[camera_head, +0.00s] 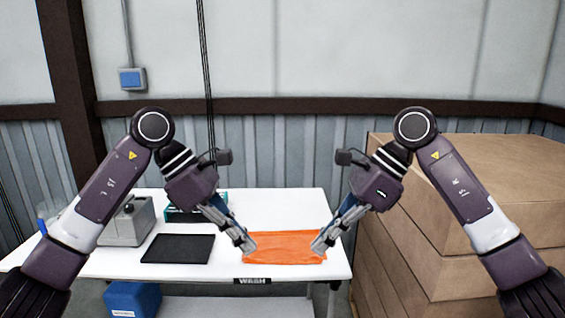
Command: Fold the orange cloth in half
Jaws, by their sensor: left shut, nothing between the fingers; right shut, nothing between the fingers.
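The orange cloth (284,247) lies on the white table (280,207) near its front edge, as a wide, flat rectangle with slight creases. My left gripper (248,248) is shut and empty at the cloth's left end. My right gripper (317,249) is shut and empty at the cloth's right end. Each gripper's tips overlap an end of the cloth in this view. I cannot tell whether they touch it. The grippers hide small parts of the cloth's ends.
A black mat (178,249) lies left of the cloth. A grey box-like device (127,225) and a dark teal case (183,213) stand further left and back. Large stacked cartons (415,240) rise right of the table. A blue bin (132,299) is below. The table behind the cloth is clear.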

